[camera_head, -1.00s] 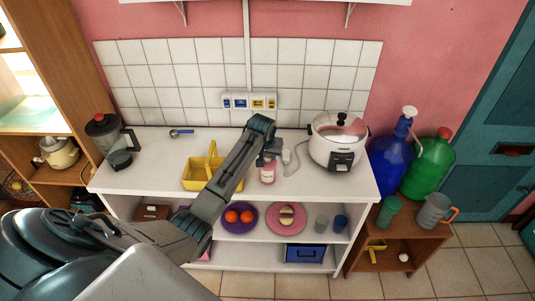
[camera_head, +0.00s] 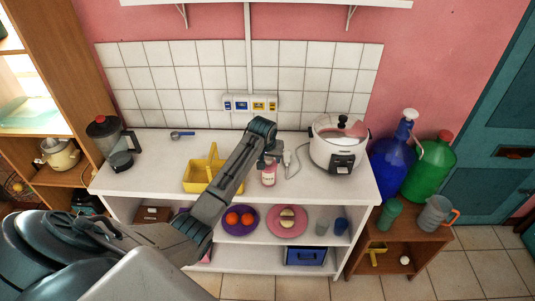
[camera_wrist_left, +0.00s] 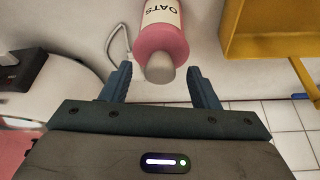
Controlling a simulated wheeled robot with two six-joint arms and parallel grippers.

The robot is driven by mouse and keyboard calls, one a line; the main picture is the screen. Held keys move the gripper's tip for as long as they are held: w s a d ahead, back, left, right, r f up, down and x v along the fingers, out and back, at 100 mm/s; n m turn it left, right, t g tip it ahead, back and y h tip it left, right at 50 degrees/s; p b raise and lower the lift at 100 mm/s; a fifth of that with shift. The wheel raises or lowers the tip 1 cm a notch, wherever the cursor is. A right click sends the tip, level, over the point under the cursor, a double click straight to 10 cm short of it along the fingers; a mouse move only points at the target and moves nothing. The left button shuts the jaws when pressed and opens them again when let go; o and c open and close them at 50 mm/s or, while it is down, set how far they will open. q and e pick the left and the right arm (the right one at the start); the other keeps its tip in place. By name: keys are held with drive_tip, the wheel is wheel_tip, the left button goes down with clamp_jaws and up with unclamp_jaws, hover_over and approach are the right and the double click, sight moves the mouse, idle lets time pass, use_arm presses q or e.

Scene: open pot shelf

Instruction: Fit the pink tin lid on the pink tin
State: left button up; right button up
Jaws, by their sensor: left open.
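In the left wrist view the tin's "OATS" label (camera_wrist_left: 160,14) shows. The pink lid (camera_wrist_left: 160,42) with a pale grey knob appears to sit on the tin's top; I cannot tell whether it is fully seated. My left gripper (camera_wrist_left: 161,85) is open, its two fingers apart on either side of the knob, holding nothing. In the head view my left gripper (camera_head: 268,160) is just above the tin and partly hides its top. My right gripper is out of view.
A yellow basket (camera_head: 199,175) stands left of the tin, partly behind my left arm. A white rice cooker (camera_head: 336,150) stands to the right, with a cord near the tin. A blender (camera_head: 107,135) is at the counter's left end. A blue scoop (camera_head: 182,134) lies at the back.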

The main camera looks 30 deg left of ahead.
use_arm(q)
drive_tip(key=b+v, duration=0.3)
drive_tip(key=v, duration=0.7)
drive_tip(key=shift+r, duration=0.2)
